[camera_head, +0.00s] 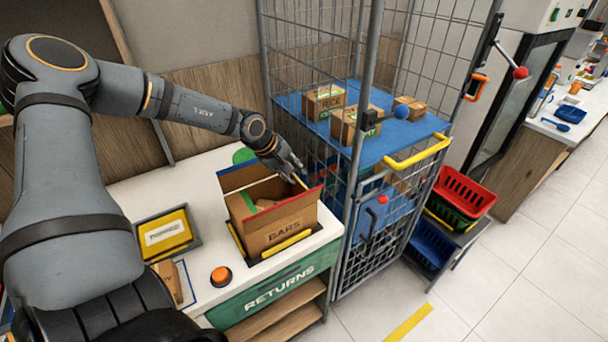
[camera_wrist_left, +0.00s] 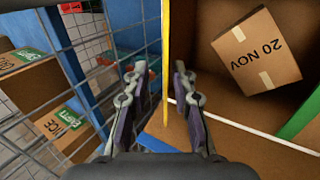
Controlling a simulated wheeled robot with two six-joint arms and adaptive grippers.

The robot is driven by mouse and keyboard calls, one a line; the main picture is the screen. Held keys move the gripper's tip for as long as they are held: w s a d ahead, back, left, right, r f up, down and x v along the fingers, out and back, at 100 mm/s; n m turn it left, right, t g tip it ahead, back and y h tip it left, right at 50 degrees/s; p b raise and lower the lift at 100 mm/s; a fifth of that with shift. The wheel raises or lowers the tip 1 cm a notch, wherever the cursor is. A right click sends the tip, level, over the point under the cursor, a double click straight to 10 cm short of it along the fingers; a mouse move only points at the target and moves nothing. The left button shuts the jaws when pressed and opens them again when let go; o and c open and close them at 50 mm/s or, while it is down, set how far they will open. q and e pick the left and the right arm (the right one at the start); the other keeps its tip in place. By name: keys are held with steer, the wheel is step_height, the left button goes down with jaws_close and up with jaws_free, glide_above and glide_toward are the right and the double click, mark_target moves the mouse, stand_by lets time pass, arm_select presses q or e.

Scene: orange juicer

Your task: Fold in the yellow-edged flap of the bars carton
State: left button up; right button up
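The bars carton (camera_head: 283,229) is a brown box, open at the top, on the white returns counter. "BARS" is printed on its front. The yellow-edged flap shows only as a short yellow strip (camera_head: 299,182) at the carton's right side, by my left gripper (camera_head: 294,167). In the left wrist view the yellow edge (camera_wrist_left: 165,60) runs upright between the two fingers of my left gripper (camera_wrist_left: 158,90). The fingers are apart, one on the carton's outer side and one on its inner side. A small box marked "20 NOV" (camera_wrist_left: 257,52) lies inside the carton. My right gripper is not in view.
A wire cage trolley (camera_head: 362,150) stands close to the carton's right, with several boxes on its blue shelf (camera_head: 402,140). A yellow tray (camera_head: 167,234) and an orange button (camera_head: 220,275) are left of the carton. Crates (camera_head: 464,190) stand farther right.

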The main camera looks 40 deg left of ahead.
arm_select(q)
steer(key=shift+w+f, duration=0.2)
steer(key=shift+f, duration=0.3)
steer(key=shift+s+a, duration=0.1)
steer(key=shift+s, duration=0.2)
steer(key=shift+c, duration=2.4)
jaws_close()
steer(key=shift+s+t+h+p, duration=0.3)
steer(key=shift+t+p, duration=0.3)
steer(key=shift+p, duration=0.35)
steer(key=shift+s+a+f+t+h+p, duration=0.25)
steer(key=shift+f+t+h+p, duration=0.15)
steer(key=shift+t+p, duration=0.8)
steer(key=shift+s+a+f+t+h+p, duration=0.15)
steer(key=shift+f+t+h+p, duration=0.45)
steer(key=shift+p, duration=1)
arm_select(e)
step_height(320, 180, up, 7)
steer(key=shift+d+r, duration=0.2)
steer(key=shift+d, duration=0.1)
arm_select(q)
steer(key=shift+d+r, duration=0.1)
steer(key=shift+r, duration=0.05)
steer(key=shift+o, duration=2.4)
jaws_free()
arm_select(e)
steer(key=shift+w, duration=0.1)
